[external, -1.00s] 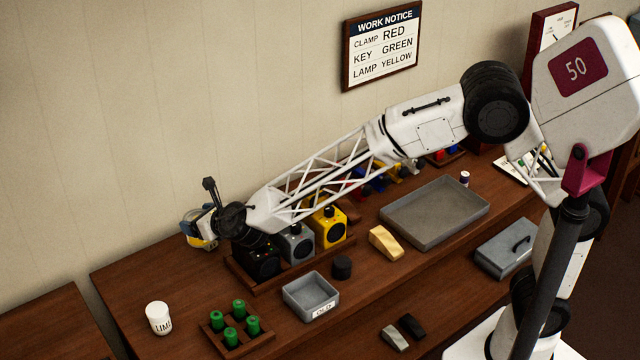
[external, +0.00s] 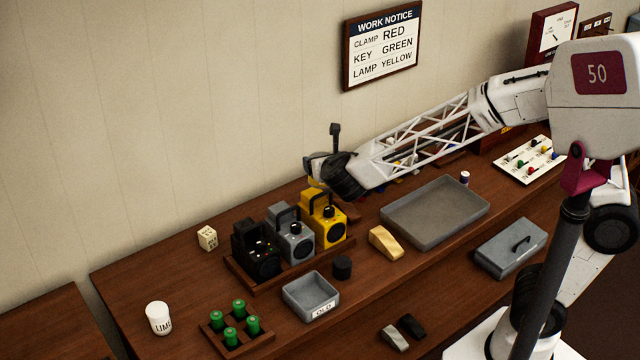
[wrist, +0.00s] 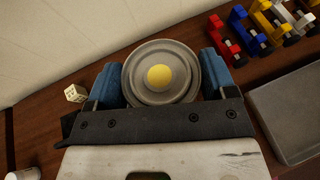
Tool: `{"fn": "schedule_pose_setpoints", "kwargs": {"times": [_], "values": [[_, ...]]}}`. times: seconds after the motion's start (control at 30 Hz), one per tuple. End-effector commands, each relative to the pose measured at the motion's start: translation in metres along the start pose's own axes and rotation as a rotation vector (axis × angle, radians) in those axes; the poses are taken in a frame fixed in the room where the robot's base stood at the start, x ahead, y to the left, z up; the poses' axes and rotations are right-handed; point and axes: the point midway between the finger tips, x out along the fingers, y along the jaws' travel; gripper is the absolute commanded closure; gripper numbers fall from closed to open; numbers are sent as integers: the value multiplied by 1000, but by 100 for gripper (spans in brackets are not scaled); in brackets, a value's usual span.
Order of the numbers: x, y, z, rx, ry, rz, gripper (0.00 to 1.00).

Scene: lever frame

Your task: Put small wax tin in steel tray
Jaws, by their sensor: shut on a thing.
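My gripper (external: 318,175) is raised above the back of the bench, behind the yellow lamp. In the wrist view, its blue fingers (wrist: 161,72) are shut on a round grey tin (wrist: 160,96) with a yellow spot in its middle, which looks like the small wax tin. The tin is mostly hidden behind the gripper in the external view. The steel tray (external: 436,214) is a wide, shallow grey tray on the bench, to the right of the gripper, and looks empty. Part of it shows at the right of the wrist view (wrist: 292,118).
Black, grey and yellow lamps (external: 290,240) stand in a wooden rack. Coloured clamps (wrist: 265,28) stand along the back near the tray. A wooden wedge-shaped block (external: 385,242) and a small grey bin (external: 311,297) stand in front. A cream cube (external: 207,238) lies at left.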

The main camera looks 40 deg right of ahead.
Motion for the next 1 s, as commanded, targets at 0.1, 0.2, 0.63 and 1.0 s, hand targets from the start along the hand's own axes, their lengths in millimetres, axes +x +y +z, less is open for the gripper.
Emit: {"fn": "schedule_pose_setpoints", "kwargs": {"times": [0.1,0.2,0.63,1.0], "values": [[-4,-48,-3,28,2,-74,56],[-10,-85,-6,53,2,-135,56],[-52,-238,-38,158,2,-395,56],[-103,-344,-80,242,1,-598,56]]}}
